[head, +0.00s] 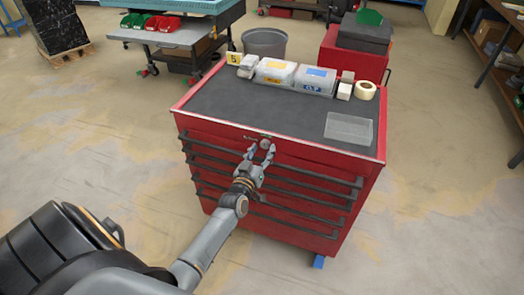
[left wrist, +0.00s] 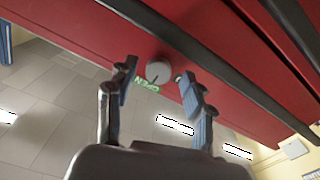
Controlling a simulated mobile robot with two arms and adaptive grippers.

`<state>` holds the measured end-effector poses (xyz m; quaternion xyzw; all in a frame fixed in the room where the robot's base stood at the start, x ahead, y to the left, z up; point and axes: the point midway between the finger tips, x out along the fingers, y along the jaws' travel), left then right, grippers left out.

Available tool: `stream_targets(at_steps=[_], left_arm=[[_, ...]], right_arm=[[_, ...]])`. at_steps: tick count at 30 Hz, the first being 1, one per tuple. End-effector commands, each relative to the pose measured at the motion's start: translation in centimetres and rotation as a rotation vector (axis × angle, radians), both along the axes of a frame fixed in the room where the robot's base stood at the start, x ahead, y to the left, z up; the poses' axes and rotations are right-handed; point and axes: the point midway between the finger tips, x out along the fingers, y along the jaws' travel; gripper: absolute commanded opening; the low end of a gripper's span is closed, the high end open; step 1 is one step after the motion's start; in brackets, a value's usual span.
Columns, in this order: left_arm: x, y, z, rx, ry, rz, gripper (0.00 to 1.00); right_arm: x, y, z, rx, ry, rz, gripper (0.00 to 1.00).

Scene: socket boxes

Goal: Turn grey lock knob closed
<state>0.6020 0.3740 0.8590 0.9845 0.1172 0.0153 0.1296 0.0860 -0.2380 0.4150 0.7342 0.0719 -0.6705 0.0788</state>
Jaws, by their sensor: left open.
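The grey lock knob (left wrist: 159,72) is a round knob on the red front panel of a tool cabinet (head: 272,144), just under its top edge. In the head view the knob (head: 265,144) shows at my fingertips. My left gripper (head: 258,151) is open, with one finger on each side of the knob. In the left wrist view the gripper (left wrist: 158,82) has visible gaps to the knob on both sides. My right gripper is not in view.
Black drawer handles (head: 275,170) run across the cabinet front below the knob. The black cabinet top (head: 250,105) carries clear bins (head: 275,72), small boxes, a tape roll (head: 365,90) and a clear tray (head: 349,128). Open floor lies left of the cabinet.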

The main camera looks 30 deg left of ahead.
Motion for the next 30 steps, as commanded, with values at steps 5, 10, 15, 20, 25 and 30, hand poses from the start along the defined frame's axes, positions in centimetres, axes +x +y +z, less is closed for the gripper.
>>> stream_targets(at_steps=[5,10,15,20,25,30], left_arm=[[0.29,0.06,-0.01,0.000,0.000,0.000,0.52],[0.27,0.04,0.00,0.000,0.000,0.000,0.48],[0.26,0.04,-0.01,0.000,0.001,0.000,0.13],[0.25,0.04,-0.03,0.000,0.001,0.000,0.00],[0.25,0.04,-0.04,-0.017,-0.003,0.000,0.00],[0.25,0.00,-0.06,-0.075,-0.017,-0.001,0.00]], right_arm=[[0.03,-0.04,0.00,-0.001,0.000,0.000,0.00],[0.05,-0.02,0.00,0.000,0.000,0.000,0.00],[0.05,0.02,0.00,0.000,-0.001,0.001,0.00],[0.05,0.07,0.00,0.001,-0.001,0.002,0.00],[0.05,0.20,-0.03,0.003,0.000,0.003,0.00],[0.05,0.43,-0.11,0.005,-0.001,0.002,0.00]])
